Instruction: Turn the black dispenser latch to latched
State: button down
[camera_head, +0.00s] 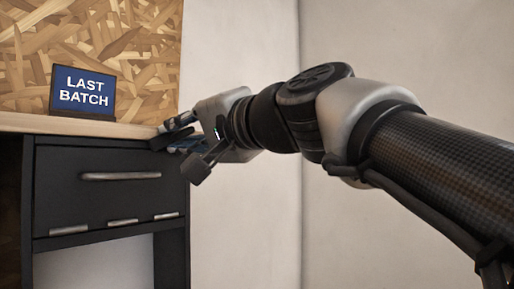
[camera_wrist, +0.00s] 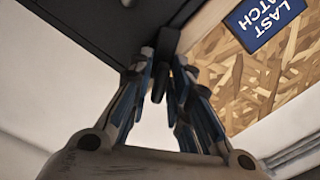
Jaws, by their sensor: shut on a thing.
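The black dispenser latch (camera_wrist: 167,48) is a narrow dark piece between my fingers at the cabinet's side edge in the wrist view. My gripper (camera_wrist: 164,78) is shut on it, with one blue-grey finger on each side. In the head view, my gripper (camera_head: 170,137) is at the right front corner of the black cabinet, just below the worktop. There the latch is hidden behind my fingers and the dark corner, and I cannot tell its turned position.
The black cabinet (camera_head: 75,187) has a drawer with a silver handle (camera_head: 121,176). A blue "LAST BATCH" sign (camera_head: 84,91) stands on the wooden worktop (camera_head: 30,122) before a chipboard panel (camera_head: 130,40). A pale wall is close behind my arm.

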jog(key=n+b, duration=0.3)
jog(key=n, duration=0.3)
jog(key=shift+f+n, duration=0.15)
jog(key=shift+n, duration=0.15)
jog(key=n+b, duration=0.2)
jog(key=n, duration=0.3)
jog(key=shift+n+b, duration=0.3)
jog(key=shift+n, duration=0.1)
jog(key=c, duration=1.7)
grip_release()
jog(key=v, duration=1.2)
